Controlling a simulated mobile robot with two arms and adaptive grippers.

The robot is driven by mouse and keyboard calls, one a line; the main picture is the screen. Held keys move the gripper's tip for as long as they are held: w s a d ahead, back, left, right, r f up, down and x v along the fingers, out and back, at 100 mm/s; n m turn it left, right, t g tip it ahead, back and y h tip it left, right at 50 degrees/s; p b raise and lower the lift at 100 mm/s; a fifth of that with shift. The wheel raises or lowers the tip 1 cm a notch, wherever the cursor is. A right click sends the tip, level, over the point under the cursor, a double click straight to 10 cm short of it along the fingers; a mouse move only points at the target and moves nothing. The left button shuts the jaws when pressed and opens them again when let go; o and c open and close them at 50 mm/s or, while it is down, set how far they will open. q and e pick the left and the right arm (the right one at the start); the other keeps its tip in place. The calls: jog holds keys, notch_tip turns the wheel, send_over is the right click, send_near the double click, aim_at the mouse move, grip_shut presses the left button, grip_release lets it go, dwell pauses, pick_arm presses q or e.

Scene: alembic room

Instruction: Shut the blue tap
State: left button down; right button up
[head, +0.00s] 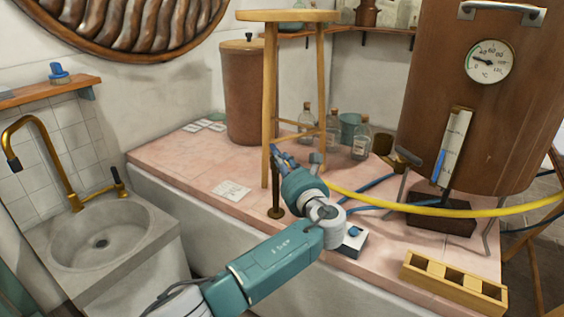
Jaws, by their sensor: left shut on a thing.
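My left arm comes in from the bottom left, and its gripper (280,157) points away from me over the pink tiled platform. The gripper is shut on a small blue part at the top of a slim brass post, which looks like the blue tap. The fingers and wrist hide most of this part, so I cannot tell its handle's angle. The post's brass foot (276,212) shows below, standing on the platform. My right gripper is not in view.
A wooden stool (287,16) stands close behind the gripper. A copper boiler (480,110), yellow hose (460,211) and blue hose (372,207) are at the right. A wooden rack (453,283) lies near the front edge. A sink (105,245) is at the left.

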pick_arm(q)
jog(key=c, duration=1.7)
grip_release()
jog(key=v, duration=1.2)
jog(key=shift+f, duration=0.1)
